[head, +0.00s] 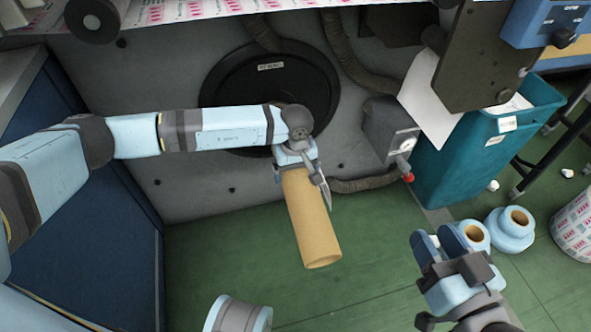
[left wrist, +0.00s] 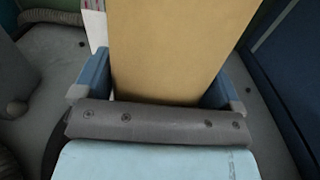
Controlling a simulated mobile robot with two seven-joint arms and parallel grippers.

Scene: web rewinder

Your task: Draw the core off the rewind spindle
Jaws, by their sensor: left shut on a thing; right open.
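The core (head: 310,220) is a plain tan cardboard tube, pointing down and slightly right in the head view. My left gripper (head: 298,168) is shut on its upper end. In the left wrist view the core (left wrist: 180,50) fills the space between the two blue fingers. A large black disc (head: 225,90) labelled on its face is on the grey machine panel behind my left arm. No spindle shows; my arm and the core may hide it, and I cannot tell whether it is inside the core. My right gripper (head: 447,243) is open and empty at lower right.
A teal bin (head: 470,155) stands right of the panel, near a grey box with a red knob (head: 408,177). Small blue-white rolls (head: 511,232) stand on the green floor beyond my right gripper. A dark blue cabinet (head: 100,240) is at left. Floor around the core's lower end is clear.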

